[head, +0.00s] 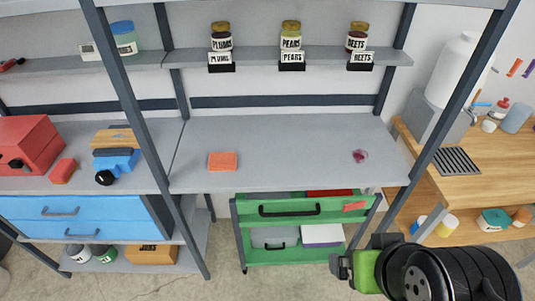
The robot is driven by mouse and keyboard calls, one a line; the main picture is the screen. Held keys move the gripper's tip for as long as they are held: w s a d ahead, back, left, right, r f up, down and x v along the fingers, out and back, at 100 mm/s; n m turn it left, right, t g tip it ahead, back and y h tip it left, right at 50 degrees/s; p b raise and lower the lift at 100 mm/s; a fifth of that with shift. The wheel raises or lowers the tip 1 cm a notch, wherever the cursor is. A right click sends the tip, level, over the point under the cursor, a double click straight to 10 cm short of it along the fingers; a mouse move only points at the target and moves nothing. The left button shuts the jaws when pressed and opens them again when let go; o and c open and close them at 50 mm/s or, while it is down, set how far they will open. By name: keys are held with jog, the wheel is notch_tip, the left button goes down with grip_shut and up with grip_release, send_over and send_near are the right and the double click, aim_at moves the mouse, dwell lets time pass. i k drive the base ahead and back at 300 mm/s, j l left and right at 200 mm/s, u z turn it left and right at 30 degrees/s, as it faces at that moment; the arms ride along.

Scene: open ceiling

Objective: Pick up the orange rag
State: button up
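An orange rag (223,161), folded into a flat rectangle, lies on the left part of the grey workbench shelf, near its front edge. My gripper (341,266) is green and dark, low in the picture at centre right, in front of the bench. It is well apart from the rag, below and to the right of it. Its fingers are small and seen at an angle, so I cannot tell whether they are open; I see nothing held.
A small dark pink object (360,156) sits at the shelf's right. A green drawer cart (270,228) stands below. Dark posts (150,140) frame the bench. Labelled jars (291,37) stand on the upper shelf. The shelf's middle is clear.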

aim_at(224, 162)
jog(key=i+j+u, duration=0.25)
jog(key=u, duration=0.2)
jog(key=i+j+u, duration=0.6)
jog(key=u, duration=0.25)
jog(key=i+u, duration=0.3)
jog(key=u, duration=0.15)
